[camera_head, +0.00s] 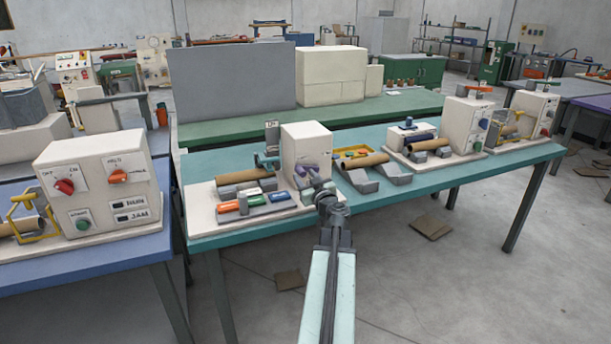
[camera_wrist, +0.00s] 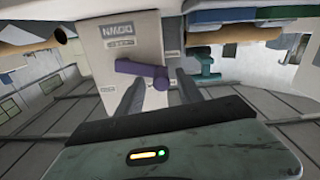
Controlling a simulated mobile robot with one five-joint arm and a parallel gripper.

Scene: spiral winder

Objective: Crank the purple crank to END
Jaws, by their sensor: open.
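The purple crank (camera_head: 307,169) is on the front of a white box-shaped machine (camera_head: 306,143) on the teal table. In the wrist view the purple crank (camera_wrist: 142,73) lies across the gap between my finger tips, with a rounded hub at its right end. A label reading DOWN, upside down, is on the machine face above it. My gripper (camera_head: 322,190) is just in front of the machine, and its open fingers (camera_wrist: 158,88) point at the crank. Contact between fingers and crank cannot be told. The END mark cannot be made out.
A teal clamp-like part (camera_wrist: 206,66) is close to the right finger in the wrist view. Cardboard tubes (camera_head: 245,175) and a tray of coloured cylinders (camera_head: 252,203) sit left of the machine. Grey blocks (camera_head: 361,181) stand to its right. Floor in front of the table is mostly open.

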